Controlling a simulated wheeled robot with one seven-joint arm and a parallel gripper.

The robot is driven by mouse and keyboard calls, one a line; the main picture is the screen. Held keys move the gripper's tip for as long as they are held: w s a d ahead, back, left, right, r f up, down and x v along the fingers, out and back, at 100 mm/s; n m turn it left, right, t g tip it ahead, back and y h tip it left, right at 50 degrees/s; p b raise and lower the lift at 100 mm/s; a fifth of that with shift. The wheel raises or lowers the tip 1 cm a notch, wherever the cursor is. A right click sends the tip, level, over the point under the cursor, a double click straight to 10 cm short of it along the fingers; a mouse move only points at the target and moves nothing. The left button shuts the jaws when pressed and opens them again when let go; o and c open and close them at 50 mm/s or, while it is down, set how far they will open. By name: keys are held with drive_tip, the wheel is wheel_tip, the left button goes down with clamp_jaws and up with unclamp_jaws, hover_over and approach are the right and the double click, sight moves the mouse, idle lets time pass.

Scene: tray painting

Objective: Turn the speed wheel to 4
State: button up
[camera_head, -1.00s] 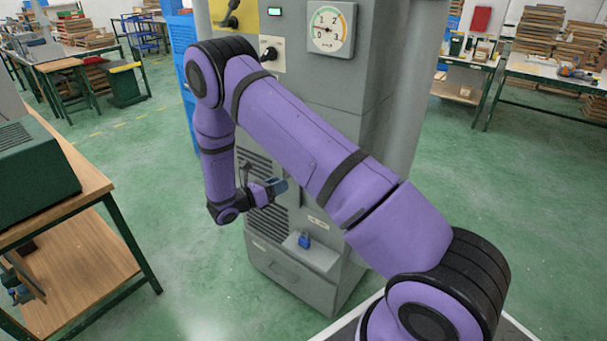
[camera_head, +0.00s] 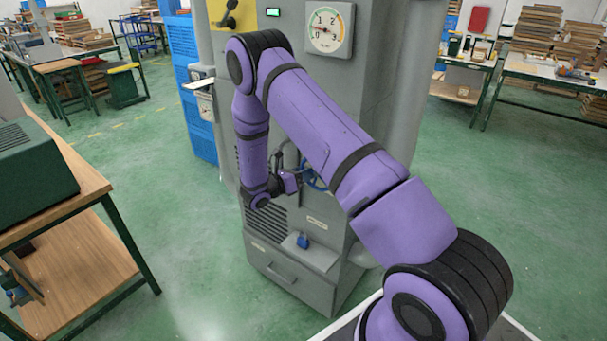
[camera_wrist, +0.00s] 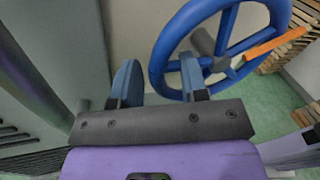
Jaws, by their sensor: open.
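A blue spoked wheel (camera_wrist: 168,42) fills the upper right of the wrist view, in front of a pale panel. An orange piece (camera_wrist: 262,47) sticks out over its right side. A small arc of the wheel (camera_head: 318,182) shows behind my arm in the head view. My gripper (camera_wrist: 158,75) is open and empty, its two blue-grey fingers pointing at the wheel's left rim. The right finger overlaps the wheel in the picture; I cannot tell whether it touches. In the head view my gripper (camera_head: 292,180) is partly hidden.
The grey machine (camera_head: 345,95) carries a round dial (camera_head: 329,28) marked up to 3 and a green-lit display (camera_head: 272,12). A blue padlock-like item (camera_head: 303,242) sits on a low ledge. A wooden bench (camera_head: 95,185) stands left; the green floor between is free.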

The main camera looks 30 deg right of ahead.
clamp_jaws()
drive_tip(key=shift+w+r+m, duration=0.1)
drive_tip(key=shift+r+m, duration=0.2)
drive_tip(key=shift+m, duration=0.1)
unclamp_jaws()
drive_tip(key=shift+a+f, duration=0.1)
drive_tip(key=a, duration=1)
drive_tip(key=shift+s+a, duration=0.25)
drive_tip(key=shift+a, duration=0.1)
